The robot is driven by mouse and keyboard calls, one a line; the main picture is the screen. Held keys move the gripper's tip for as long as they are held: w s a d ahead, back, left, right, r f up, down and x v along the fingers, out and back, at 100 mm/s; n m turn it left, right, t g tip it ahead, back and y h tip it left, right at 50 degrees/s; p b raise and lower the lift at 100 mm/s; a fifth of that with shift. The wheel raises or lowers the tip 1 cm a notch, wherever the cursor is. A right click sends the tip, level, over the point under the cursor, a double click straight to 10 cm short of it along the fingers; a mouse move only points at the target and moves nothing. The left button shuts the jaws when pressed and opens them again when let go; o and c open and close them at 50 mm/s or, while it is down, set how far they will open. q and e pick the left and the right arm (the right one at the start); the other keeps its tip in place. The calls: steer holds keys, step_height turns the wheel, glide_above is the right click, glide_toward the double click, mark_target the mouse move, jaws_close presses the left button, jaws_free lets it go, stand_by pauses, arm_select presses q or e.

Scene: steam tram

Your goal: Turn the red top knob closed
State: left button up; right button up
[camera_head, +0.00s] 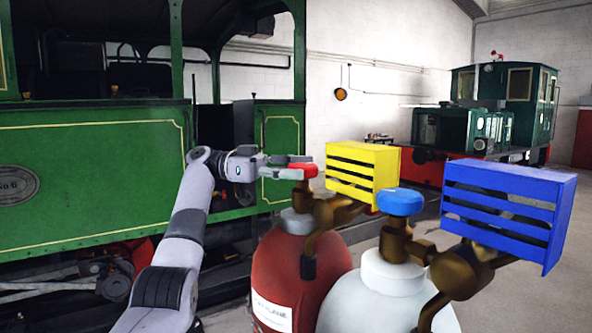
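The red top knob (309,170) sits on top of the dark red gas cylinder (289,268), on its grey neck with a brass valve. My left gripper (290,168) reaches in from the left at knob height. Its two fingers point right, one on the far side and one on the near side of the red knob. The near finger hides part of the knob. I cannot tell whether the fingers press on it or leave a small gap. My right gripper is not in view.
A white cylinder (385,298) with a blue knob (400,202) stands close at the right. A yellow slatted box (380,163) and a blue slatted box (553,223) sit beside the valves. A green steam tram (90,180) stands behind, left.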

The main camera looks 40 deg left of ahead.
arm_select(q)
steer(key=shift+a, duration=0.1)
steer(key=v, duration=0.7)
stand_by(0.4)
steer(key=shift+s+a, duration=0.1)
steer(key=shift+a, duration=0.1)
steer(key=shift+o, duration=0.5)
